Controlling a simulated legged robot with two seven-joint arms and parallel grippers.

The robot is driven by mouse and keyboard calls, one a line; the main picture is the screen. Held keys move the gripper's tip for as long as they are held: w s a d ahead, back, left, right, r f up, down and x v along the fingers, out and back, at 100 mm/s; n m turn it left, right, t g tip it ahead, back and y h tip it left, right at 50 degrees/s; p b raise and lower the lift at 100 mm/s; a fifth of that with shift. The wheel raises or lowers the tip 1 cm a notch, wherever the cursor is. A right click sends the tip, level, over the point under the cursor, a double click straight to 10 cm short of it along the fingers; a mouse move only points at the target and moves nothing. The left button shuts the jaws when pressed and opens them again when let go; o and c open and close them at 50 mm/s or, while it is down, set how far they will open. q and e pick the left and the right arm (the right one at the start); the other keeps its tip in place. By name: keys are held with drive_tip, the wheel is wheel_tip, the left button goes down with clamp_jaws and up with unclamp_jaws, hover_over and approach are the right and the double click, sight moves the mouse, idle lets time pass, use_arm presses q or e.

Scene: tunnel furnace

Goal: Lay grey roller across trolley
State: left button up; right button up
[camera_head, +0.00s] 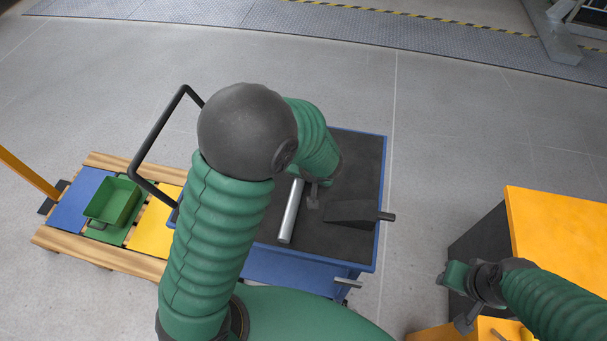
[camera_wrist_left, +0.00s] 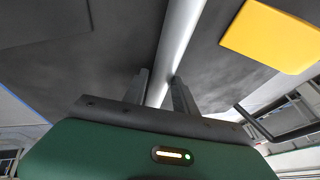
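The grey roller (camera_head: 291,212) lies lengthwise over the dark top of the blue trolley (camera_head: 262,262). In the left wrist view the roller (camera_wrist_left: 180,40) runs up the picture from between my fingers. My left gripper (camera_head: 314,201) is low over the trolley, beside the roller's far part, partly hidden by my arm. In the wrist view the left gripper (camera_wrist_left: 161,88) has its fingers apart, with the roller showing in the gap; I see no clear grip. My right gripper (camera_head: 465,322) is at the lower right by the yellow-topped unit; its fingers are too small to read.
A dark wedge-shaped block (camera_head: 350,212) sits on the trolley right of the roller. The black trolley handle (camera_head: 157,130) rises at the left. A wooden pallet (camera_head: 60,242) carries a green bin (camera_head: 112,202). A yellow-topped unit (camera_head: 560,235) stands right. The floor behind is clear.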

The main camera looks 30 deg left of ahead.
use_arm(q)
drive_tip(key=shift+s+d+f, duration=0.2)
drive_tip(key=shift+s+f, duration=0.15)
drive_tip(key=shift+f, duration=0.1)
use_arm(e)
drive_tip(key=shift+a+f, duration=0.1)
use_arm(q)
drive_tip(key=shift+d+r, duration=0.15)
drive_tip(key=shift+r, duration=0.1)
drive_tip(key=r, duration=0.1)
drive_tip(key=d+r+p, duration=0.1)
drive_tip(key=r, duration=0.1)
drive_tip(key=shift+s+r, duration=0.15)
drive_tip(key=p+v, duration=0.3)
drive_tip(key=v, duration=1)
drive_tip(key=s+a+f+m+g+h+p, duration=0.1)
drive_tip(key=s+a+m+h+p, duration=0.1)
drive_tip(key=s, duration=0.5)
drive_tip(key=a+h+p, duration=0.1)
drive_tip(key=h+p, duration=0.1)
drive_tip(key=shift+s+a+f+p, duration=0.2)
drive_tip(key=shift+s+p, duration=0.1)
drive_tip(key=shift+p, duration=0.1)
use_arm(e)
drive_tip(key=w+v, duration=0.2)
drive_tip(key=v, duration=0.6)
drive_tip(key=shift+w+r, duration=0.15)
drive_tip(key=shift+r, duration=0.25)
